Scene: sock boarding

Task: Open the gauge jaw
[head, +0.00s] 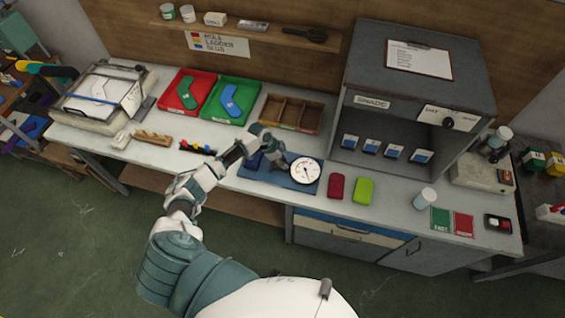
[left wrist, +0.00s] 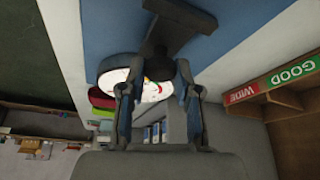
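The gauge, with a round white dial (head: 305,170) and red marks, sits on a blue mat (head: 255,173) at the middle of the bench. My left gripper (head: 272,152) is over the mat, just left of the dial. In the left wrist view my left gripper (left wrist: 154,82) has its two fingers apart, with the dial (left wrist: 152,91) showing between and behind them. A dark part of the gauge (left wrist: 182,18) lies beyond the fingertips. I cannot tell whether a finger touches it; the head view hides the jaw behind the gripper. My right gripper is not in view.
Behind are a red tray (head: 172,105), a green tray (head: 217,115) and a brown divided box (head: 268,113). A red block (head: 336,186) and a lime block (head: 364,189) lie right of the mat. A grey cabinet (head: 398,80) stands behind them.

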